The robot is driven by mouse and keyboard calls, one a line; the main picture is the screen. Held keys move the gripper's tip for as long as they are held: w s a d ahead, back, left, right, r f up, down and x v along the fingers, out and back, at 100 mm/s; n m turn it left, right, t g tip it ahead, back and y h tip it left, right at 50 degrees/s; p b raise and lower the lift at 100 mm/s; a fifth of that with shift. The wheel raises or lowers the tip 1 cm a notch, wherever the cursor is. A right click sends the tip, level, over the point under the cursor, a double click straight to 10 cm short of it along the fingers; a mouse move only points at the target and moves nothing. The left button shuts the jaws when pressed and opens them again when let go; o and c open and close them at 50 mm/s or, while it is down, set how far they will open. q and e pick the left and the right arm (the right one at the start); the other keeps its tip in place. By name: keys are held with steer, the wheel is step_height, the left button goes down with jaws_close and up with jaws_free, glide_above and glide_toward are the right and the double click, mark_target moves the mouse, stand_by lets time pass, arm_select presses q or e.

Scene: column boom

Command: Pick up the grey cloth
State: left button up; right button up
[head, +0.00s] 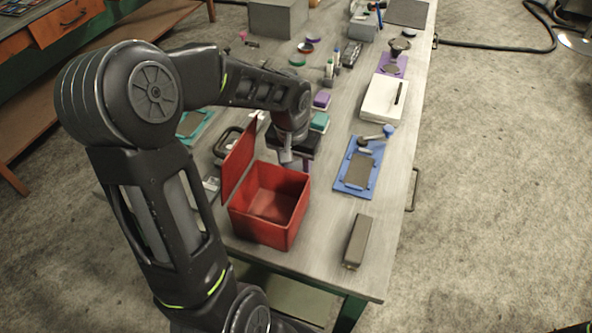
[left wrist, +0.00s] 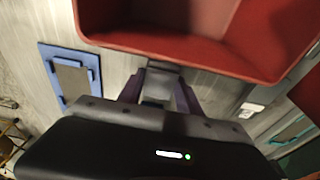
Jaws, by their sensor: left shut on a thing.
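My left gripper (head: 298,161) is just behind the open red box (head: 262,231), at its far side in the head view. In the left wrist view the two purple-grey fingers of my left gripper (left wrist: 158,90) are shut on a small grey piece, which looks like the grey cloth (left wrist: 158,84). Most of the cloth is hidden by the fingers and the gripper body. The red box wall (left wrist: 190,52) is close in front of the fingers. In the head view I cannot make the cloth out clearly. My right gripper is not in view.
The red box's raised lid (head: 238,160) stands at its left. A blue tray (head: 350,185) and a grey block (head: 357,240) lie to the right. A white pad (head: 378,103), small purple and teal items and bottles stand farther back.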

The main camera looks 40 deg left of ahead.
mark_target(296, 168)
arm_select(q)
steer(key=c, duration=0.3)
step_height(296, 168, up, 10)
steer(key=shift+b, duration=0.3)
stand_by(0.9)
